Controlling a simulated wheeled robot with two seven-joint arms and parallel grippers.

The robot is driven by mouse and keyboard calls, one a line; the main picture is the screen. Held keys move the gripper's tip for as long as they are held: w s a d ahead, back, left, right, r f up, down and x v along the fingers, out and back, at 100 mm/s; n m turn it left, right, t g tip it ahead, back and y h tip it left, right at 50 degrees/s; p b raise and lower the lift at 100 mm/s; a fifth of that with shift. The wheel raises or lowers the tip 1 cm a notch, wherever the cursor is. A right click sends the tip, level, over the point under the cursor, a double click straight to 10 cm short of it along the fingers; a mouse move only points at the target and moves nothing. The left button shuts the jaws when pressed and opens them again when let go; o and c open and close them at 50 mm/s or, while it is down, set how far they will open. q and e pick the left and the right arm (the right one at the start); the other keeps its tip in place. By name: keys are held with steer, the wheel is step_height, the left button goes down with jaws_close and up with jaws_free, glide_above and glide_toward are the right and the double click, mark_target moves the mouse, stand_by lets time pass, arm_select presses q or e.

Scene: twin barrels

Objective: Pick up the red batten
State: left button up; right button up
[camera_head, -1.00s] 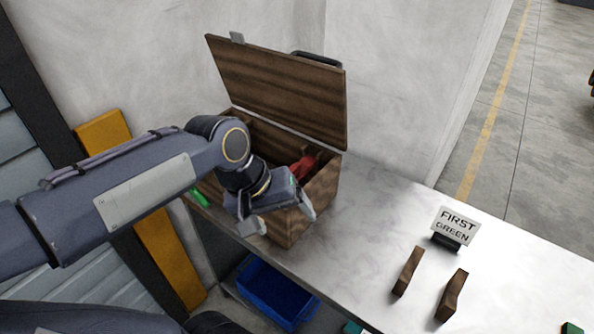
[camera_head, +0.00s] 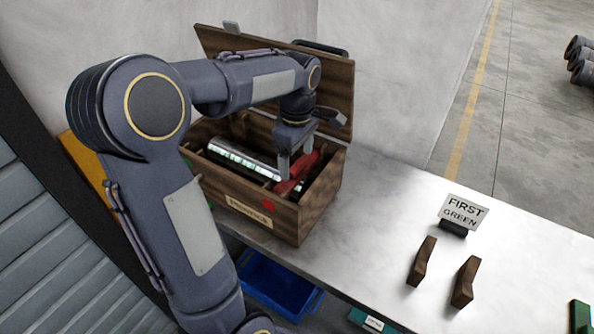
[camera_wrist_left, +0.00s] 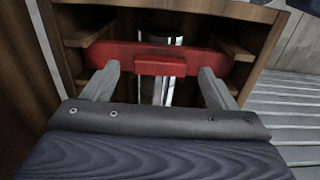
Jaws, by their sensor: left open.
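The red batten (camera_head: 296,180) lies inside the open wooden box (camera_head: 318,208), towards its right end. In the left wrist view the batten (camera_wrist_left: 200,62) spans crosswise, with a raised block at its middle. My left gripper (camera_head: 296,165) reaches down into the box at the batten. In the left wrist view its open fingers (camera_wrist_left: 160,72) are spread to either side of the raised block, their tips close to the batten. I cannot tell whether they touch it. The arm partly hides the box's interior. My right gripper is not in view.
A shiny metal cylinder (camera_head: 238,158) lies in the box, left of the batten. The raised lid (camera_head: 335,85) stands behind my arm. A "FIRST GREEN" sign (camera_head: 462,212) and two dark wooden brackets (camera_head: 422,262) stand on the table (camera_head: 385,195). A blue bin (camera_head: 275,283) is below.

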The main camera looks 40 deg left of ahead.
arm_select(q)
steer(key=shift+f, duration=0.8)
steer(key=c, duration=1.1)
steer(key=shift+r, duration=0.1)
